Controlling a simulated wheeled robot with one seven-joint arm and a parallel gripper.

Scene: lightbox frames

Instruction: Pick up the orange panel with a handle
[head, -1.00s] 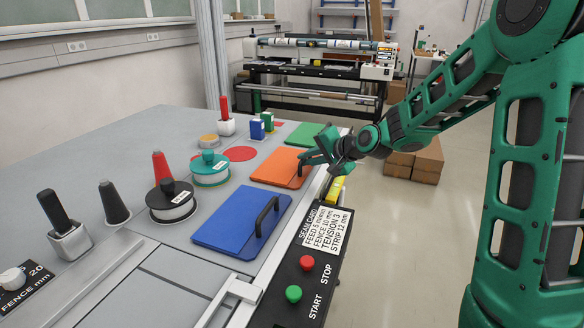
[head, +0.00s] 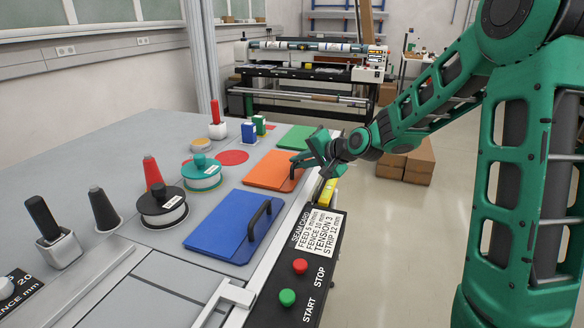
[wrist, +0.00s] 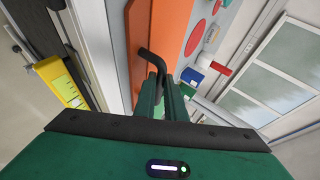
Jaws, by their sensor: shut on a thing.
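The orange panel (head: 268,171) lies on the grey table between a blue panel and a green one. It also shows in the wrist view (wrist: 172,25). Its dark bar handle (wrist: 152,56) stands at the panel's right end in the head view. My green gripper (head: 301,160) is at that handle, reaching in from the right. In the wrist view, its two fingers (wrist: 163,92) are close together on the handle. The fingers hide part of the handle. The panel looks flat on the table; I cannot tell whether it is lifted at all.
The blue panel (head: 222,232) with its own handle lies nearer. The green panel (head: 297,138) lies beyond. A control box with red and green buttons (head: 300,266) and a yellow item (head: 327,190) line the table's right edge. Spools (head: 163,207) and cones stand to the left.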

